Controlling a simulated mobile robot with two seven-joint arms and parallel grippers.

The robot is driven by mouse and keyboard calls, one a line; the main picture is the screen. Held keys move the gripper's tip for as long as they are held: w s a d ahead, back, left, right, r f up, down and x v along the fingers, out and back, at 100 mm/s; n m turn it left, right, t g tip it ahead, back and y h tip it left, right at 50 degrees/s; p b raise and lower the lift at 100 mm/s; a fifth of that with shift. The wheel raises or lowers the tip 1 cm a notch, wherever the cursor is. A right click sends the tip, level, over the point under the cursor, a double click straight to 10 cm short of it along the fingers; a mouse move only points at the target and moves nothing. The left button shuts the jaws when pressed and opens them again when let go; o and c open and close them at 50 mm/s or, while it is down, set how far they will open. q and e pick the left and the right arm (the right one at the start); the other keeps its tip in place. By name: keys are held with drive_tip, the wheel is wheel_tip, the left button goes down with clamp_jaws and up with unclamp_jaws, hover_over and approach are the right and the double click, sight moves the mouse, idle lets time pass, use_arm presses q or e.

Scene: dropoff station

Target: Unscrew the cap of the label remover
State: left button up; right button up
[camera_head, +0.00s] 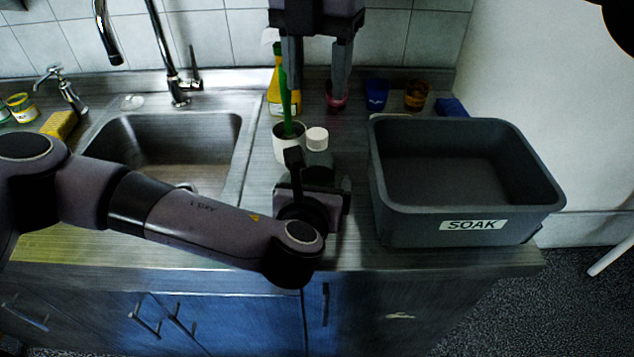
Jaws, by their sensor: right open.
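The label remover bottle (319,158) stands on the counter in the middle, with a white cap (317,138) on top. Its lower part is hidden behind my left gripper (308,172). My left arm reaches in from the left, and its gripper is at the bottle's body, below the cap. Whether its fingers touch or close on the bottle is hidden. My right gripper (316,98) comes down from the top, open and empty, with its fingers pointing down. In the picture it is above the cap, apart from it.
A white cup (281,150) with a green-handled brush stands left of the bottle, before a yellow spray bottle (272,92). A grey SOAK bin (430,232) is at right, the sink (240,150) at left. Small blue (376,95) and amber (416,95) containers stand behind.

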sight(317, 133)
use_arm(q)
clamp_jaws()
use_arm(e)
drive_tip(key=m, duration=0.5)
drive_tip(key=shift+m, duration=0.4)
drive_tip(key=m, duration=0.7)
drive_tip(key=shift+m, duration=0.3)
drive_tip(key=shift+f, duration=4)
drive_tip(key=shift+c, duration=0.3)
